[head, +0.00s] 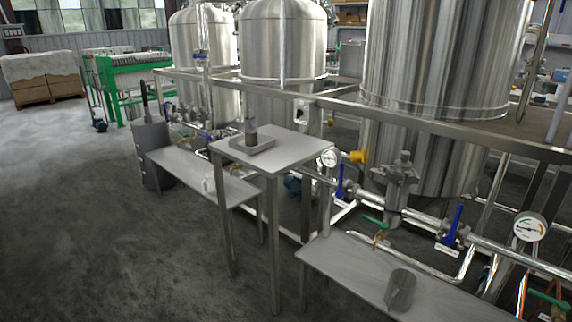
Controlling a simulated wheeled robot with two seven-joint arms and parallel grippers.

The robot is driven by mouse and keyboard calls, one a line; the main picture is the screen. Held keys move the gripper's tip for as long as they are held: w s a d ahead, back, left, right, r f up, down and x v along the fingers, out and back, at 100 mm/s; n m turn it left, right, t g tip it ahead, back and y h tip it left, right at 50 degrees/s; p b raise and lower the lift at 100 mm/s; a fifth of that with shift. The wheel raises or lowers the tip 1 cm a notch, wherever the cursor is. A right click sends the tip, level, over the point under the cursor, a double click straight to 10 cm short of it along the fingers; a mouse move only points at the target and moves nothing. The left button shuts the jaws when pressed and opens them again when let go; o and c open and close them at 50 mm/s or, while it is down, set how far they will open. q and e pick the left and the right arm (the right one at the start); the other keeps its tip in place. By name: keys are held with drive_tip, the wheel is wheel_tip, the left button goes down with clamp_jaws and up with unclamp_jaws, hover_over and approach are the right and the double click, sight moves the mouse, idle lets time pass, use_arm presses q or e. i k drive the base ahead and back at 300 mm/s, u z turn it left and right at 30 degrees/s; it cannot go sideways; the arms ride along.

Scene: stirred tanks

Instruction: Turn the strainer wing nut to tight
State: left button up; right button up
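A steel strainer housing (397,196) stands upright in the pipe line in front of the large tank, right of centre. Its lid carries a small knob-like fitting (404,156) on top, which may be the wing nut. It is too small to tell its wings or how tight it is. Neither my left gripper nor my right gripper is in view, and nothing is touching the strainer.
A tall steel table (300,150) holds a tray with a beaker. The floor at left is clear.

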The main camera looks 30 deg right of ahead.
sight(381, 170)
drive_tip(key=u, duration=0.3)
drive_tip(key=i, duration=1.15)
drive_tip(key=z, duration=1)
drive_tip(key=i, duration=0.65)
drive_tip(key=z, duration=0.65)
